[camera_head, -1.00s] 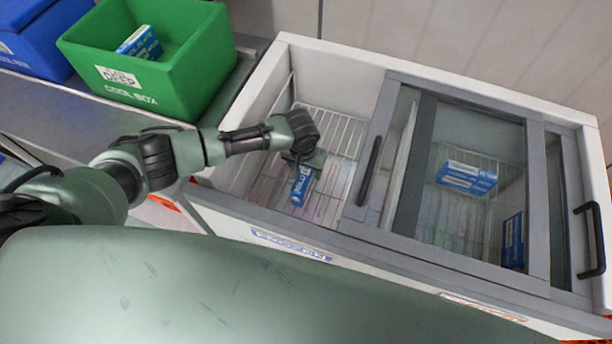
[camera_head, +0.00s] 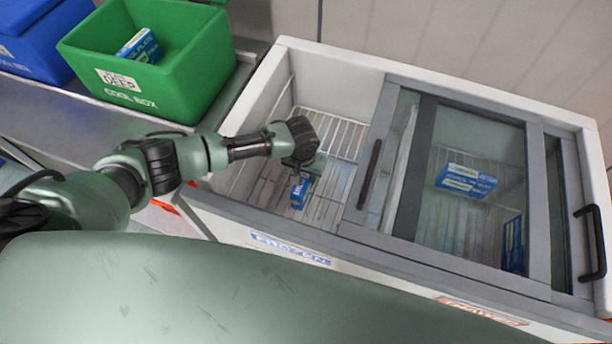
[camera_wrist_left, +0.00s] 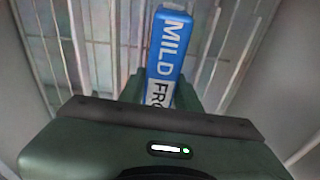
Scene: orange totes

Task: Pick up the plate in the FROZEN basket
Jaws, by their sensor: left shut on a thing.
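A blue and white box (camera_head: 299,190), lettered "MILD FRO…", is in the open left compartment of the white freezer, whose front label (camera_head: 290,248) reads FROZEN. My left gripper (camera_head: 303,172) reaches down into that compartment and is shut on the box. The box also shows in the left wrist view (camera_wrist_left: 168,55), sticking out beyond the dark green fingers (camera_wrist_left: 165,92); its near end is hidden. A wire basket (camera_head: 335,135) lies around and below it. I cannot tell whether the box touches the wire floor. My right gripper is not in view.
A sliding glass lid with a dark handle (camera_head: 370,173) covers the freezer's right part, where blue boxes (camera_head: 465,181) lie. A green COOL BOX tote (camera_head: 180,90) holding a blue box (camera_head: 140,47) and a blue tote (camera_head: 40,45) stand at upper left.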

